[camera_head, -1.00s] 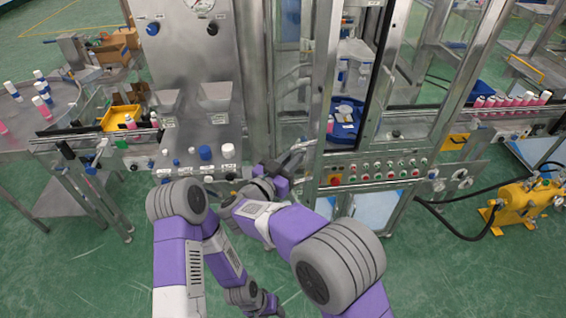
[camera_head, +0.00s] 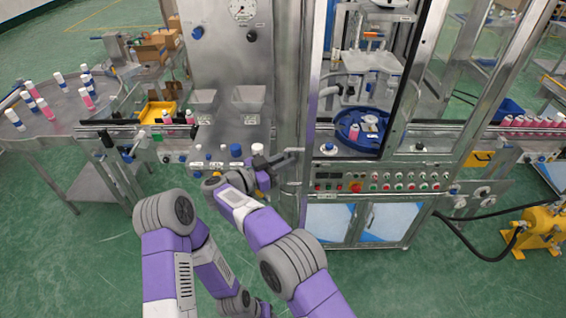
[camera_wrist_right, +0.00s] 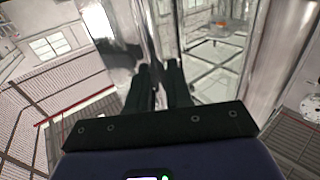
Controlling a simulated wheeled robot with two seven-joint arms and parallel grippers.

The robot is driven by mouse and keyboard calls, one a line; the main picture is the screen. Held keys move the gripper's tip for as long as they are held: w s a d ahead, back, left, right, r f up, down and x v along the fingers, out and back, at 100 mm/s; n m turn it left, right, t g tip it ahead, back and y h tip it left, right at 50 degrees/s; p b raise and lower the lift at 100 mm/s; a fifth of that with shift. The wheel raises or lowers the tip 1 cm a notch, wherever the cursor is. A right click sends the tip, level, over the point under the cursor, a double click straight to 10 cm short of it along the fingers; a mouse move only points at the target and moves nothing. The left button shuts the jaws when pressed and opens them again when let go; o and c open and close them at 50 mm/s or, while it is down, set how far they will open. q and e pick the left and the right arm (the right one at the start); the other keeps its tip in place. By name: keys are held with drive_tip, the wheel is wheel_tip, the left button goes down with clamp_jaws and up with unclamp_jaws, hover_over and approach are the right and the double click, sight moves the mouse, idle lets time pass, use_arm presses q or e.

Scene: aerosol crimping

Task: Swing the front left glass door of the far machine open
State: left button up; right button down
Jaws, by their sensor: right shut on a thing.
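The far machine (camera_head: 425,150) is a tall metal-framed cabinet with a row of buttons below its window. Its front left glass door (camera_head: 291,90) shows as a narrow, steep metal-framed panel at the left of the opening, swung outward. The blue round feeder (camera_head: 370,128) shows through the opening. My right gripper (camera_head: 285,160) is at the door's near edge, shut on what looks like its handle; the exact contact is small and partly hidden. In the right wrist view its dark fingers (camera_wrist_right: 160,75) lie against shiny upright metal. My left arm is folded low; its gripper is out of sight.
A steel machine with a gauge (camera_head: 243,10) stands left of the door, with blue and white caps (camera_head: 236,151) on its ledge. A round table (camera_head: 45,115) holds several cans. A yellow pump (camera_head: 540,228) stands on the floor at right. The green floor in front is clear.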

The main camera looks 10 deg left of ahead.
drive_tip(key=shift+a+r, duration=0.25)
idle(0.4)
drive_tip(key=c, duration=1.4)
unclamp_jaws()
drive_tip(key=shift+w, duration=0.1)
drive_tip(key=shift+o, duration=0.9)
drive_tip(key=shift+w+f, duration=0.1)
drive_tip(key=shift+f, duration=0.05)
drive_tip(key=shift+a, duration=0.15)
